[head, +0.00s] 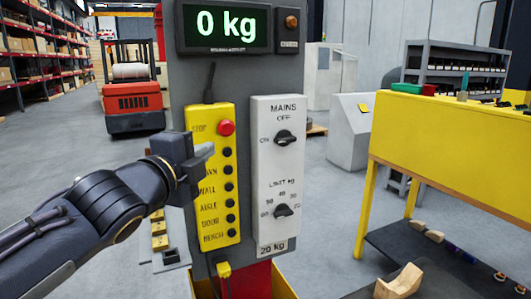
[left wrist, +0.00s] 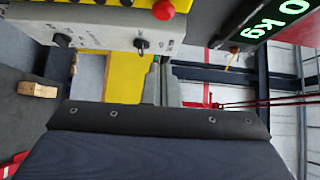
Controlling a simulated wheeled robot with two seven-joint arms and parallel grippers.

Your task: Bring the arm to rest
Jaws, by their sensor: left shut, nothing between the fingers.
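My left gripper (head: 204,151) is shut and empty. In the head view its arm comes in from the left, and its fingertips lie in front of the yellow button pendant (head: 234,190), just below the red stop button (head: 227,128). I cannot tell whether they touch it. In the left wrist view the closed fingers (left wrist: 161,85) show beyond the dark gripper body. A white panel (head: 262,165) right of the pendant carries a mains knob (head: 284,137) and a limit knob (head: 283,210). The display (head: 227,25) above reads 0 kg. My right gripper is not in view.
A grey post (head: 242,75) holds the panels close in front of me. A yellow bench (head: 450,150) stands to the right, with a wooden block (head: 399,283) low beside it. A red forklift (head: 134,100) and shelving (head: 40,45) stand far back left.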

